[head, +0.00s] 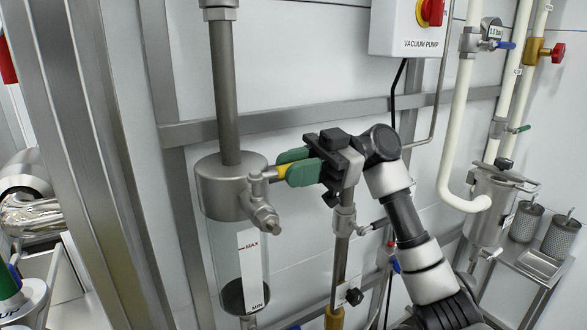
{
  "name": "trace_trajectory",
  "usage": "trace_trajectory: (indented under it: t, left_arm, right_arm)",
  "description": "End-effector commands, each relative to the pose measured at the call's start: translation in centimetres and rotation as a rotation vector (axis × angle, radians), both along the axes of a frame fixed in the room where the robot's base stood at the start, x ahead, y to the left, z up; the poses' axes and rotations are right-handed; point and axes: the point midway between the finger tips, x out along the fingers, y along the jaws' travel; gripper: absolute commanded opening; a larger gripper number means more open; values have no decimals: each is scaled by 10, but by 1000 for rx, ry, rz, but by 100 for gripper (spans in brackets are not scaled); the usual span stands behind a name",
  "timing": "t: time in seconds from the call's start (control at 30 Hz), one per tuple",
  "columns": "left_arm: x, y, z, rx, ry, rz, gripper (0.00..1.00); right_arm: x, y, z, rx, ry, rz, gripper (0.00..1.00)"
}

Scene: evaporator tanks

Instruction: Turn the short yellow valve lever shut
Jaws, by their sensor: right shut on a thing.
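The short yellow valve lever (282,171) sticks out to the right from a small metal valve (259,193) on the side of a steel cylinder head (218,186). My right gripper (296,168) comes in from the right, and its green-padded fingers are closed around the lever. The fingers hide much of the lever. The lever lies about level, pointing sideways from the valve body. My left gripper does not show.
Below the cylinder head is a clear sight tube with a MIN/MAX label (250,270). A steel upright (100,150) stands close on the left. A vacuum pump box (408,28) with a red-yellow switch hangs above. Pipes, a filter housing (492,205) and mesh baskets (560,236) are on the right.

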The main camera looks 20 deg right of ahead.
Motion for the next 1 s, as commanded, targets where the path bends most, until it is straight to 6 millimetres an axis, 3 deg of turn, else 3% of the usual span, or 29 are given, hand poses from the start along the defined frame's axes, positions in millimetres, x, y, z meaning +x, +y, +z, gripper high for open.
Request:
trace_trajectory:
  t: [0.17,0.2,0.37,0.73,1.0]
  left_arm:
    - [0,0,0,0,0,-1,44]
    - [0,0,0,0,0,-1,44]
    - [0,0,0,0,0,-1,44]
    - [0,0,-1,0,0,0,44]
    - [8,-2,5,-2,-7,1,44]
  right_arm:
    - [0,0,1,1,-1,1,0]
    - [0,0,1,1,-1,1,22]
    - [0,0,1,1,-1,1,45]
    - [2,-7,0,1,0,-2,45]
    - [12,-56,0,2,2,-3,45]
